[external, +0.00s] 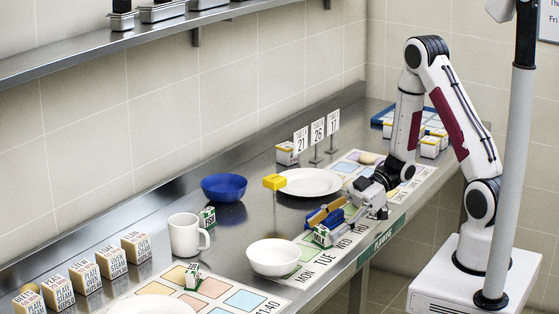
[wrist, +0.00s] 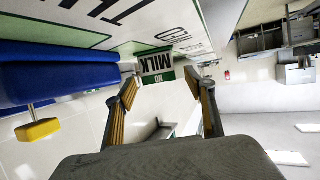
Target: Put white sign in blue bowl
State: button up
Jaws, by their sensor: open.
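A small white sign with green bands, reading "NO MILK" (wrist: 157,64), stands on the counter mat; in the external view it (external: 322,236) is at my fingertips. My gripper (external: 326,224) is low over the mat. In the wrist view my gripper (wrist: 168,88) is open, with the sign just ahead between its fingertips; contact cannot be told. The blue bowl (external: 224,187) stands farther back on the steel counter, left of the gripper, and looks empty. Two similar small signs, one green-edged (external: 207,217) beside the mug and another (external: 192,276) on the near mat, also stand there.
A white bowl (external: 274,258) is close in front of my gripper. A white mug (external: 187,236), a white plate (external: 310,182) and a yellow block (external: 275,182) stand nearby. Number signs (external: 317,130) are behind the plate. A blue object (wrist: 40,72) is beside the gripper.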

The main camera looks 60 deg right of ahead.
aim_at(323, 228)
jog(key=shift+x, duration=0.9)
jog(key=c, duration=1.3)
jog(key=shift+r, duration=0.1)
jog(key=shift+r, duration=4.9)
